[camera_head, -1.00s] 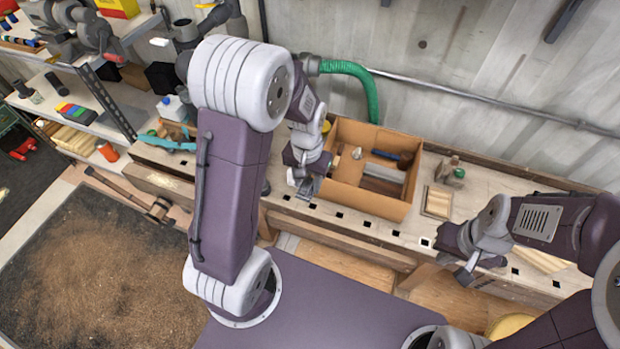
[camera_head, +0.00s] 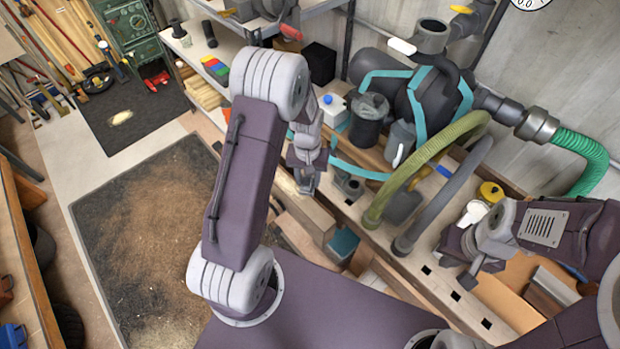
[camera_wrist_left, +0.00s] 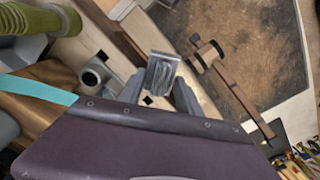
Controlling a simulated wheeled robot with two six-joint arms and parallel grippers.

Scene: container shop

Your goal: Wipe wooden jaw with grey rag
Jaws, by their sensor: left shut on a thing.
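My left gripper (camera_head: 307,184) is shut on the grey rag, above the bench's left end. The rag (camera_wrist_left: 163,72) shows crumpled between the two fingertips in the left wrist view. A pale wooden block (camera_head: 308,215) at the bench's front left, just below the gripper, looks like the wooden jaw. A wooden screw hub with a long handle (camera_wrist_left: 237,92) shows to the right of the rag in the wrist view. The rag appears apart from the wood. My right gripper (camera_head: 483,273) hangs over the bench at the right, empty, its fingers apart.
Green and grey hoses (camera_head: 437,165) arch over the bench right of my left gripper. A dark canister (camera_head: 369,120) and a white bottle (camera_head: 335,108) stand behind it. An orange-brown box (camera_head: 520,275) is at the right. The sawdust-covered mat (camera_head: 150,230) is clear floor at left.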

